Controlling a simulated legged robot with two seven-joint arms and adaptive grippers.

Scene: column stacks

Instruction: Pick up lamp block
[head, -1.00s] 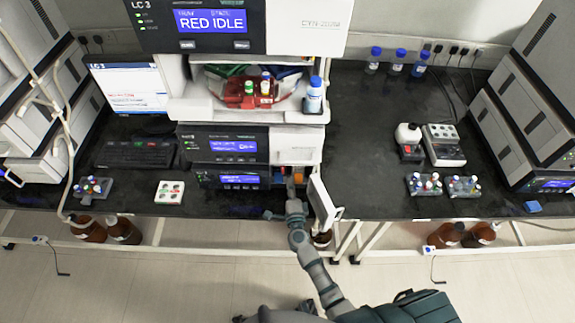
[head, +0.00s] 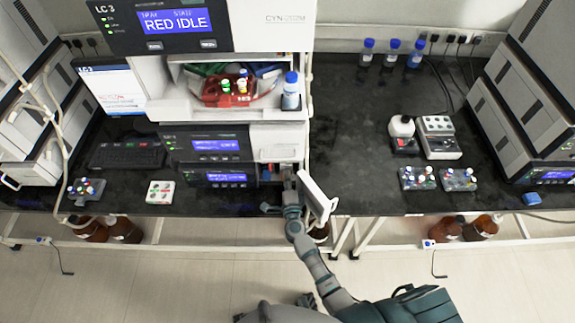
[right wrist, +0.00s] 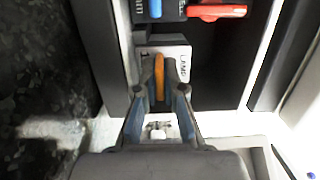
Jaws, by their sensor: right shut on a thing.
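The lamp block (right wrist: 181,56) shows in the right wrist view as a pale face marked "LAMP" with an upright orange grip (right wrist: 159,75). It sits in a dark bay low in the instrument stack. My right gripper (right wrist: 159,90) is shut on the orange grip, a finger on each side. In the head view my right gripper (head: 290,183) reaches up to the lowest module of the stack and largely hides the block. My left gripper is not in view.
A white door (head: 318,196) stands open just right of my right gripper. A blue and a red part (right wrist: 217,12) lie beyond the block.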

